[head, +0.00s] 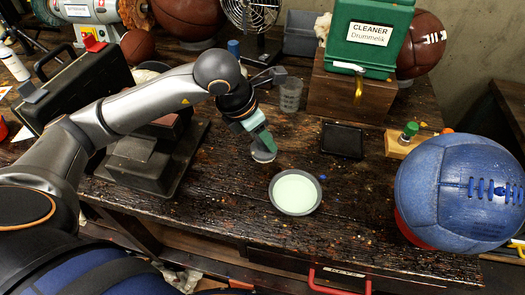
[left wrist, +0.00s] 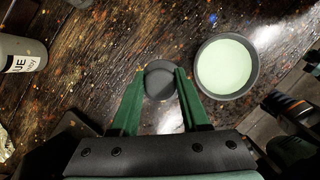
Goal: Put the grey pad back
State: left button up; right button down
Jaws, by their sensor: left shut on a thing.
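My left gripper (head: 264,144) is shut on the grey pad (head: 263,154), a small round grey disc. In the left wrist view the pad (left wrist: 159,79) sits between the green fingertips (left wrist: 159,72). In the head view the gripper and pad are left of and behind a round grey dish (head: 274,203) with pale green contents. The dish (left wrist: 246,92) is close to the right of the pad in the left wrist view. Whether the pad touches the table is hard to tell. My right gripper is not in view.
A grey cup (head: 290,95) stands behind the gripper and a flat black square tray (head: 342,140) lies to its right. A blue leather ball (head: 440,190) is at the right. A black press-like base (head: 145,165) stands left. Bare table lies around the dish.

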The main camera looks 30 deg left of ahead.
aim_at(262, 144)
pick_arm(q)
jog(key=shift+w+a+f, duration=0.25)
jog(key=shift+w+f, duration=0.05)
jog(key=shift+f, duration=0.15)
jog(key=f, duration=0.1)
jog(key=f+b, duration=0.2)
jog(key=shift+w+a+f, duration=0.2)
jog(key=shift+a+f, duration=0.05)
jog(key=shift+f, duration=0.2)
jog(key=shift+r, duration=0.1)
jog(key=shift+f+b, duration=0.2)
jog(key=shift+b, duration=0.1)
jog(key=o, duration=1.2)
jog(key=shift+r, duration=0.1)
jog(key=shift+r, duration=0.1)
jog(key=shift+r+p, duration=0.3)
jog(key=v, duration=1.1)
jog(key=shift+s+r, duration=0.2)
jog(key=shift+s, duration=0.05)
